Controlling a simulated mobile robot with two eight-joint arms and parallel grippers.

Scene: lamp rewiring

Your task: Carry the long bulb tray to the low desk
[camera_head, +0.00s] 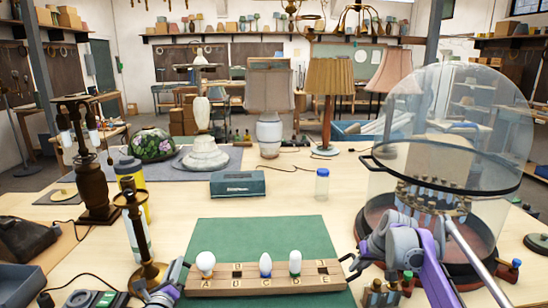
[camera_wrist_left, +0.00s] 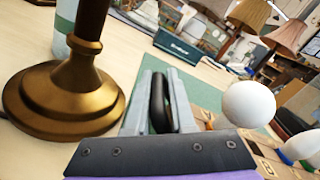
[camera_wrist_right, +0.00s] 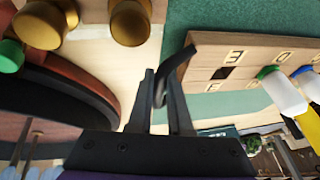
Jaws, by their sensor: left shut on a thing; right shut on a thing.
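The long wooden bulb tray (camera_head: 318,284) is level over or on the green mat (camera_head: 305,235) at the bench's near edge. It has lettered sockets and holds a round white bulb (camera_head: 206,261), a pointed bulb with a blue collar (camera_head: 265,264) and a bulb with a green collar (camera_head: 295,262). My left gripper (camera_wrist_left: 161,105) is shut on the tray's dark left handle. My right gripper (camera_wrist_right: 163,98) is shut on the dark handle at its other end. I cannot tell whether the tray touches the bench. I cannot make out which surface is the low desk.
A brass candlestick lamp (camera_head: 148,270) stands close beside my left gripper. A large glass dome (camera_head: 445,130) on a dark round base and several small brass fittings (camera_head: 380,294) crowd my right gripper. A blue-grey box (camera_head: 238,184) and a small jar (camera_head: 322,186) stand behind the mat.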

